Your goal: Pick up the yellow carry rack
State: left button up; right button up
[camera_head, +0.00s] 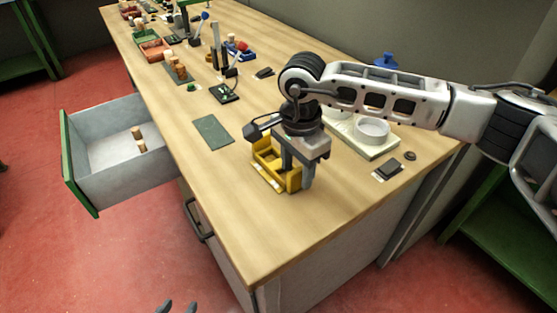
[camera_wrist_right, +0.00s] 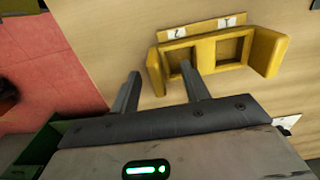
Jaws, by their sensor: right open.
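The yellow carry rack (camera_head: 268,176) stands on the wooden bench near its front edge, partly hidden by my right gripper. In the right wrist view the rack (camera_wrist_right: 267,53) shows two square openings, raised ends and white labels marked 1 and 2. My right gripper (camera_head: 297,172) is open and points down at the rack. In the right wrist view its fingers (camera_wrist_right: 160,76) appear on either side of the rack's left end wall; I cannot tell whether they touch it.
A dark green mat (camera_head: 213,132) lies left of the rack. A white tray with a round dish (camera_head: 371,131) stands behind right. An open drawer (camera_head: 105,150) with cork stoppers juts out left. More racks and tools fill the far bench. The front bench corner is clear.

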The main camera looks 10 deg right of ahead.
jog(key=shift+f, duration=1.15)
grip_shut()
jog(key=shift+r, duration=0.1)
